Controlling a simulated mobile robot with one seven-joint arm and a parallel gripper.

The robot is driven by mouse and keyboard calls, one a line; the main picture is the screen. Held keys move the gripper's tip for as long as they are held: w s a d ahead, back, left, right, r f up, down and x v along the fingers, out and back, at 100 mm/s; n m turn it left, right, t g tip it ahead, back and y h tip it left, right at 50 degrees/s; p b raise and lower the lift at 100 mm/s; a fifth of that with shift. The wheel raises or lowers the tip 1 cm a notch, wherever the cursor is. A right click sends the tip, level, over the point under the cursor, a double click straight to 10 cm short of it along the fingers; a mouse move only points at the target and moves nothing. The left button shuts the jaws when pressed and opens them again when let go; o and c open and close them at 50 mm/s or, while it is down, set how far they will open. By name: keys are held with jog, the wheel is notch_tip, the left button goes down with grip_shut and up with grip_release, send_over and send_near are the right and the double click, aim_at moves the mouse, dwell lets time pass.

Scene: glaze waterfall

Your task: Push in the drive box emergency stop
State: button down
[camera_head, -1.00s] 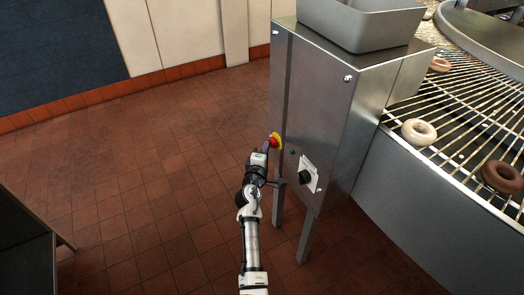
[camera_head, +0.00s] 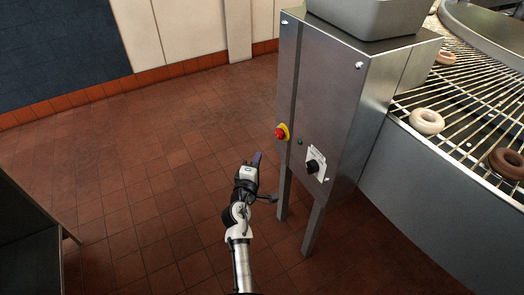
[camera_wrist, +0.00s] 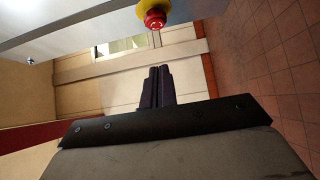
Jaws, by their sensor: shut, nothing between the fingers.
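The emergency stop, a red button on a yellow collar (camera_head: 282,132), is on the front face of the steel drive box (camera_head: 325,95), near its left side. In the wrist view the red button (camera_wrist: 155,19) shows at the top, above and beyond the fingertips, with yellow behind it. My gripper (camera_head: 257,158) is shut and empty, with its dark fingers together. It is below and to the left of the button in the head view, apart from it. The shut fingers also show in the middle of the wrist view (camera_wrist: 158,86). I cannot tell how far in the button sits.
A black knob on a white plate (camera_head: 314,165) and a small green light (camera_head: 300,142) are on the box, right of the button. A wire conveyor (camera_head: 460,105) with doughnuts is at the right. A dark cabinet (camera_head: 30,245) stands at lower left. Tiled floor between is clear.

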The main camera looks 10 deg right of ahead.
jog(key=shift+v, duration=1.05)
